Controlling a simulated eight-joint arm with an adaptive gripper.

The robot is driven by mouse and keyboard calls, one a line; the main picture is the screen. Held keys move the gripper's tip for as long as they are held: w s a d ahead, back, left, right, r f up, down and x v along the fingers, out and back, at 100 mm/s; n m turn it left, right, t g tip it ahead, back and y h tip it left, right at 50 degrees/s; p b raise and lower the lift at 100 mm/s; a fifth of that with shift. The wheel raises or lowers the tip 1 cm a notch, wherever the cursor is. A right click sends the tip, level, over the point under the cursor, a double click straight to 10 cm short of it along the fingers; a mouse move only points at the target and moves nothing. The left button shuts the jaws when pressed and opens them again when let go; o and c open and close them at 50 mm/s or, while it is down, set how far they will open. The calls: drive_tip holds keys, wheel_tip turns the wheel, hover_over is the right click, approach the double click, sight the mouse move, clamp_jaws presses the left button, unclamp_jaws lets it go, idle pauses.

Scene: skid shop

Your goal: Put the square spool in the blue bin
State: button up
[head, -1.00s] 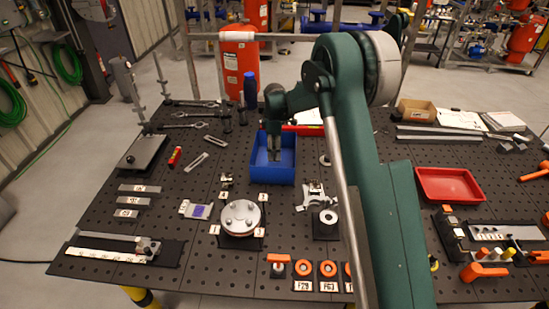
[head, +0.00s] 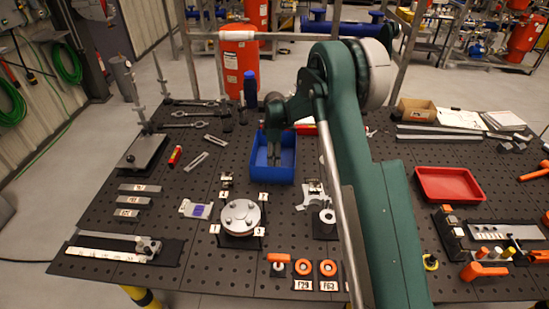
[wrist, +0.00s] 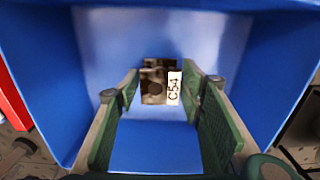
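The blue bin (head: 287,174) stands near the middle of the black table, left of my arm. My gripper (head: 273,158) points down into it. In the wrist view, the bin's blue walls (wrist: 90,70) surround the gripper (wrist: 162,85). The square spool (wrist: 153,82), a dull metal piece with a white C54 label, sits between the two green-padded fingertips, which lie close against both its sides. The spool is within the bin's outline. Whether its underside touches the bin floor cannot be told. The spool is not clear in the head view.
A round bolted flange (head: 240,216) and a metal fixture (head: 313,195) stand in front of the bin. A red tray (head: 449,186) lies to the right of my arm. A dark blue bottle (head: 250,91) stands behind the bin. Orange-ringed parts (head: 328,268) line the front edge.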

drive_tip(key=shift+o, duration=0.3)
drive_tip(key=shift+r, duration=0.15)
wheel_tip(320, 180, up, 12)
idle(0.7)
idle(0.6)
drive_tip(key=s+d+r+m+t, duration=0.2)
drive_tip(key=s+d+r+m, duration=0.2)
drive_tip(key=s+d+r, duration=0.65)
drive_tip(key=s+d+r+m+t, duration=0.1)
drive_tip(key=s+d+r+m, duration=0.5)
drive_tip(key=s+r, duration=0.7)
drive_tip(key=s+d+f+m+t, duration=0.1)
drive_tip(key=s+d+m, duration=0.1)
drive_tip(key=s, duration=0.8)
drive_tip(key=s+d+f+m+t, duration=0.1)
drive_tip(key=s+d+f+m, duration=0.1)
drive_tip(key=s+d, duration=0.3)
drive_tip(key=s+d+f+m+t, duration=0.1)
drive_tip(key=s+d+m, duration=0.3)
drive_tip(key=s, duration=1)
drive_tip(key=shift+s+d+f+t, duration=0.25)
drive_tip(key=shift+s+t, duration=0.1)
drive_tip(key=shift+t, duration=0.25)
